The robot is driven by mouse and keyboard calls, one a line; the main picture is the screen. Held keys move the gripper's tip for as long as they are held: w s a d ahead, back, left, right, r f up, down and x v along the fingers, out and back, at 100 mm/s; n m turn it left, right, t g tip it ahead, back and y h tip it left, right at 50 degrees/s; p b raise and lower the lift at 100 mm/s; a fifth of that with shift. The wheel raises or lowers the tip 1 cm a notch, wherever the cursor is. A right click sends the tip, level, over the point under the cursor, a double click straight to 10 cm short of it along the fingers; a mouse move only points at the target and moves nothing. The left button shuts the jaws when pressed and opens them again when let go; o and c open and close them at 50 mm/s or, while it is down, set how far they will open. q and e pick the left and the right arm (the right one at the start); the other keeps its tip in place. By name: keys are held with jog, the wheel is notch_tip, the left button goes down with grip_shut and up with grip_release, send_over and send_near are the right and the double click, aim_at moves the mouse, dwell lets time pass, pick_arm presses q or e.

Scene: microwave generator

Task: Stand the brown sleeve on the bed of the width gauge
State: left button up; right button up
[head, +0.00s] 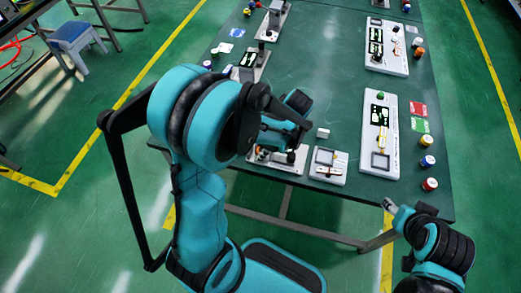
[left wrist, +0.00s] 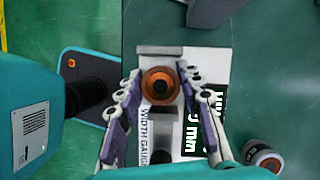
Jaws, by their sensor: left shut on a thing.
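I cannot tell whether the sleeve touches the bed. In the head view the left gripper (head: 285,145) is over the gauge (head: 262,164) at the table's front edge; the sleeve is hidden there. My right gripper (head: 391,204) is off the front right corner, too small to read.
A small white device (head: 328,166) and a white block (head: 323,133) stand right of the gauge. Farther right are a long white panel (head: 379,150), red (head: 418,109) and green (head: 420,126) cards and jars (head: 427,163). The table's middle is clear.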

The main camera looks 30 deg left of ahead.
pick_arm(q)
jog(key=shift+f, duration=0.25)
jog(key=o, duration=1.3)
jog(key=shift+r, duration=0.1)
jog(key=shift+r, duration=0.1)
